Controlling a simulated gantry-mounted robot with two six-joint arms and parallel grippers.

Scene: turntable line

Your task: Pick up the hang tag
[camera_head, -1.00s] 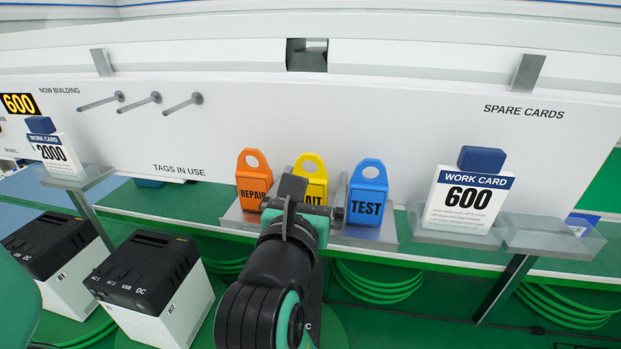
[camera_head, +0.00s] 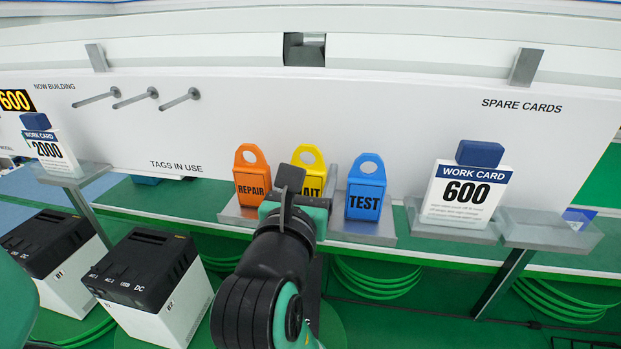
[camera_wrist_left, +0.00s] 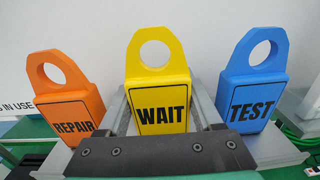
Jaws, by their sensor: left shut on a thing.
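Three hang tags stand in a row: orange REPAIR (camera_head: 252,184), yellow WAIT (camera_head: 316,166) and blue TEST (camera_head: 366,200). Each has a ring-shaped top with a hole. My left gripper (camera_head: 306,190) is at the middle tag and hides much of its front in the head view. In the left wrist view, the fingers lie along both sides of the yellow WAIT tag (camera_wrist_left: 160,88), shut on it. The REPAIR tag (camera_wrist_left: 68,105) and TEST tag (camera_wrist_left: 254,85) stand apart on either side. The WAIT tag's lower edge is hidden, so I cannot tell whether it touches the tray. My right gripper is not in view.
The grey tag tray (camera_head: 345,231) runs under the tags, before a white panel (camera_head: 330,110). Three empty pegs (camera_head: 135,99) stick out at upper left. Work cards (camera_head: 462,195) stand at both sides. Black-and-white boxes (camera_head: 150,285) stand at lower left.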

